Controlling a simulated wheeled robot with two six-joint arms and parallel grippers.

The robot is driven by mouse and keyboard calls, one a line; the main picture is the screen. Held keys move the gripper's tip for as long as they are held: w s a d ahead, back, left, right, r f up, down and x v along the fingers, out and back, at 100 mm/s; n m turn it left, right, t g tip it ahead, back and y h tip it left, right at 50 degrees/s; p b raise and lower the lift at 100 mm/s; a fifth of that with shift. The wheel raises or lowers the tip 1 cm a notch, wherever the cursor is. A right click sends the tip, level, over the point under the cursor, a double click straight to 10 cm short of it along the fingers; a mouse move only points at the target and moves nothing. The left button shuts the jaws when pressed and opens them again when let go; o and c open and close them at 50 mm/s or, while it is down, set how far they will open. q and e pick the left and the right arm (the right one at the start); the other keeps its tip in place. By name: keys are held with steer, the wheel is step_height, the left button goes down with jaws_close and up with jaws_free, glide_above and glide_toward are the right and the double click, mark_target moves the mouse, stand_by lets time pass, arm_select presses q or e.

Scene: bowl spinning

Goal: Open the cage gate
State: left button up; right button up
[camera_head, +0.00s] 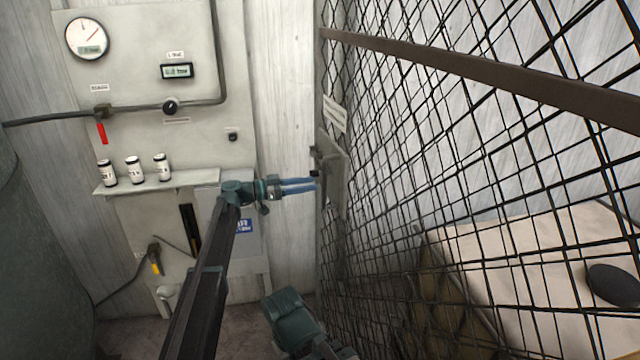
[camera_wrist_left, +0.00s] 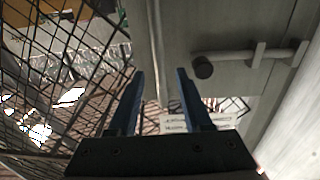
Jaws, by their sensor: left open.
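The cage gate, dark wire mesh with a brown rail (camera_head: 480,68), fills the right side of the head view. A grey latch plate (camera_head: 334,178) is on its left edge. In the left wrist view a sliding bolt (camera_wrist_left: 232,56) with a dark round knob (camera_wrist_left: 203,67) lies across the grey plate, at upper right. My left gripper (camera_head: 316,185) points right, its blue fingertips close to the latch plate. It also shows in the left wrist view (camera_wrist_left: 161,75), open and empty, with the knob just beyond its right finger. Contact cannot be told. My right gripper is out of view.
A wall panel (camera_head: 235,75) with a gauge (camera_head: 87,38), pipes and a shelf (camera_head: 180,182) holding 3 small jars stands at left. Inside the cage, a pale-topped surface (camera_head: 500,245) bears a dark oval object (camera_head: 612,284). A white sign (camera_head: 335,113) hangs above the latch.

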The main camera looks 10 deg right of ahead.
arm_select(q)
steer(key=a, duration=0.8)
steer(key=shift+s, duration=0.15)
steer(key=shift+a, duration=0.1)
steer(key=s+a+f+n+y, duration=0.2)
steer(key=s+f+n+y, duration=0.1)
steer(key=s+f, duration=0.3)
steer(key=s+a+f+n+y, duration=0.2)
steer(key=s+f+y, duration=0.15)
steer(key=s, duration=0.45)
steer(key=s+a+f+n+y, duration=0.6)
steer(key=s+a, duration=0.4)
steer(key=s, duration=0.2)
steer(key=s+a+f+n+y, duration=0.65)
steer(key=s+a, duration=0.45)
steer(key=s, duration=0.2)
steer(key=s+d+m, duration=0.3)
steer(key=s+d, duration=0.1)
steer(key=d, duration=0.7)
steer(key=shift+s+m+g, duration=0.35)
steer(key=shift+s+g, duration=0.05)
steer(key=shift+d+r, duration=0.1)
